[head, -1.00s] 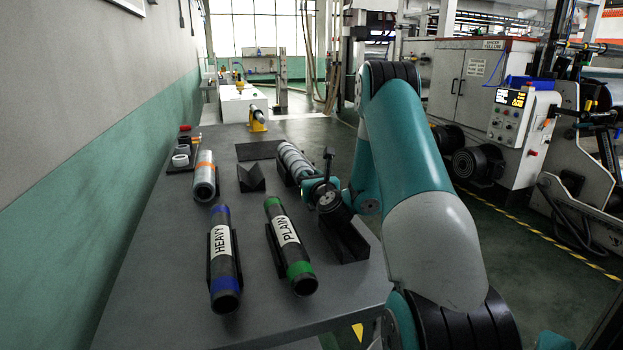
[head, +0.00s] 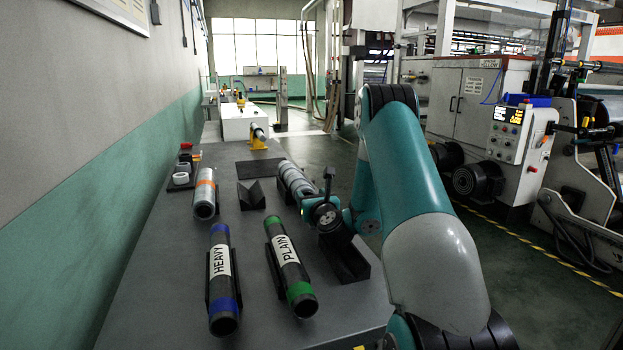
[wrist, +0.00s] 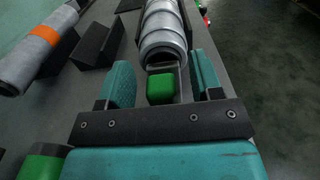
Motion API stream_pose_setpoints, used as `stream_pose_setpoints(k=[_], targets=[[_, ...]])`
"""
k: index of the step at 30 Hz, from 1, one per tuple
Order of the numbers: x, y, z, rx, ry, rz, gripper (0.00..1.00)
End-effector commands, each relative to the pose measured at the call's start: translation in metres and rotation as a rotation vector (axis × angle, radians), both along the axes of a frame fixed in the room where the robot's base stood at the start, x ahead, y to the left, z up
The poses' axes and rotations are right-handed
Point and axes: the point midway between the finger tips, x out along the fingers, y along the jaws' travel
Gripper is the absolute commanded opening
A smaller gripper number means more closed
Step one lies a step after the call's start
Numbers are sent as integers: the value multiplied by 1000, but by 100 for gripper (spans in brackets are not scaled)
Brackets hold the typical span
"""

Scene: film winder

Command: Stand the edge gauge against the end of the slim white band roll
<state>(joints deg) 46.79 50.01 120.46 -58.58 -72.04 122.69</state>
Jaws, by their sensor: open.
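The slim roll with white bands (head: 294,179) lies on the grey table, just beyond my gripper (head: 311,208). In the wrist view this roll (wrist: 164,36) points away from me, its near end just past the fingertips. My gripper (wrist: 162,74) is open, one teal finger on each side of a small green block (wrist: 161,88). The block sits close before the roll's near end, with a grey plate by it; it may be the edge gauge. I cannot tell whether it touches the roll or fingers. In the head view the block is hidden by my wrist.
An orange-banded roll (head: 204,196) and a dark V-shaped block (head: 251,194) lie to the left. Nearer are the HEAVY roll (head: 222,282) and PLAIN roll (head: 289,268) in dark cradles. White rings (head: 181,178) stand at the left edge. A yellow stand (head: 257,138) is farther back.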

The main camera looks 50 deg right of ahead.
Motion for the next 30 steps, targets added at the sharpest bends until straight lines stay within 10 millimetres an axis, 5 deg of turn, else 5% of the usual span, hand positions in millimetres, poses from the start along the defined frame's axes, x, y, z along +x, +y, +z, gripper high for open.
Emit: stream_pose_setpoints(k=[21,30], targets=[[0,0,147,-2,-2,1,59],[0,0,192,-1,0,1,59]])
